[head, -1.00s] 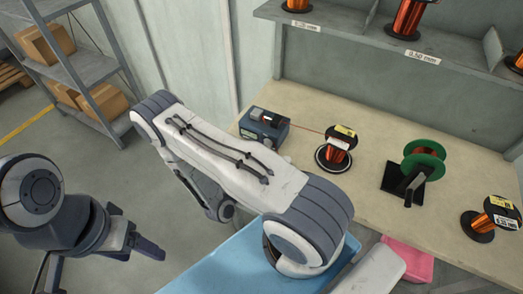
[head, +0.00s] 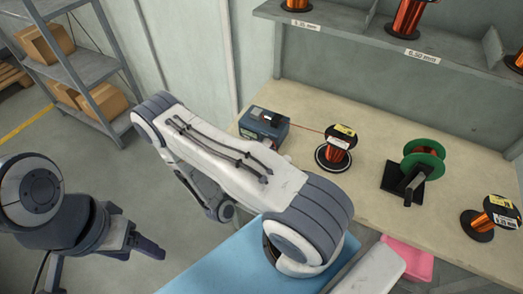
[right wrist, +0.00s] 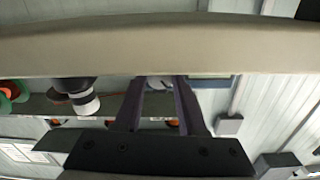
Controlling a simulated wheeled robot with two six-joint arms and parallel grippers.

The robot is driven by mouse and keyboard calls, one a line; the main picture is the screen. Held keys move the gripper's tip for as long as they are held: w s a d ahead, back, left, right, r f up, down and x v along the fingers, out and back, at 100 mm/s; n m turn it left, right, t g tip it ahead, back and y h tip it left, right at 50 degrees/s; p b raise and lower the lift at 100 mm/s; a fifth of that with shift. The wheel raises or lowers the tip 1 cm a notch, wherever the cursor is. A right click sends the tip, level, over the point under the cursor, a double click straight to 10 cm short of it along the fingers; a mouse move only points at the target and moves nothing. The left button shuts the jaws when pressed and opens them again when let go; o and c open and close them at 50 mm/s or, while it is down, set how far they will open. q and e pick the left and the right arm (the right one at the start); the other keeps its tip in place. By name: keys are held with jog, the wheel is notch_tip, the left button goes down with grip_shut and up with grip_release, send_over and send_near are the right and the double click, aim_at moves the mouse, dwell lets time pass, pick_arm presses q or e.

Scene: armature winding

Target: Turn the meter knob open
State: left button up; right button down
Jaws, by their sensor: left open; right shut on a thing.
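The meter (head: 263,128) is a small dark blue box on the beige workbench (head: 320,105), with a reddish wire running from it to a copper spool. My right arm crosses in front of it in the head view and hides my right gripper and the knob. In the right wrist view my right gripper (right wrist: 160,88) reaches the meter (right wrist: 215,82), and its two dark fingers are closed around a small pale grey piece, apparently the knob (right wrist: 166,82). My left gripper (head: 143,243) is open and empty, off to the left above the floor.
The copper spool (head: 337,146) stands right of the meter. A green-flanged spool (head: 425,158) on a black stand and another copper spool (head: 483,221) are further right. A shelf (head: 420,56) with spools is above. A rack with boxes (head: 45,42) stands back left.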

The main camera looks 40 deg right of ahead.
dwell(0.4)
jog(key=shift+c, duration=2.4)
grip_release()
jog(key=shift+a, duration=0.1)
jog(key=b+v, duration=0.2)
jog(key=v, duration=0.8)
jog(key=shift+a, duration=0.15)
